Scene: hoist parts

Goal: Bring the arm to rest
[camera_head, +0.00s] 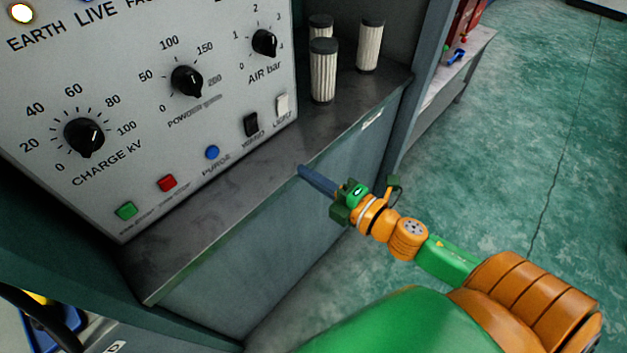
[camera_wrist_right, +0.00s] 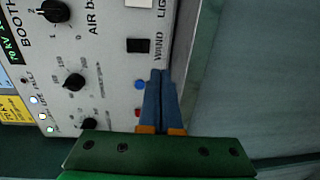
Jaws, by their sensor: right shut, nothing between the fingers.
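My right arm comes in from the lower right in the head view. Its right gripper (camera_head: 303,172) has blue fingers pressed together with nothing between them. The fingertips are at the front edge of the grey shelf (camera_head: 240,183), in front of the control panel (camera_head: 215,40). In the right wrist view the shut fingers (camera_wrist_right: 161,75) point towards the panel near the black WAND switch (camera_wrist_right: 138,46) and the blue button (camera_wrist_right: 139,84). I cannot tell whether the tips touch anything. My left gripper is in neither view.
The panel carries several black knobs (camera_head: 84,137), a red button (camera_head: 167,183) and a green button (camera_head: 126,211). Three pleated filter cylinders (camera_head: 323,75) stand at the shelf's back right. A bench (camera_head: 458,68) stands at the upper right. Green floor (camera_head: 520,130) lies open on the right.

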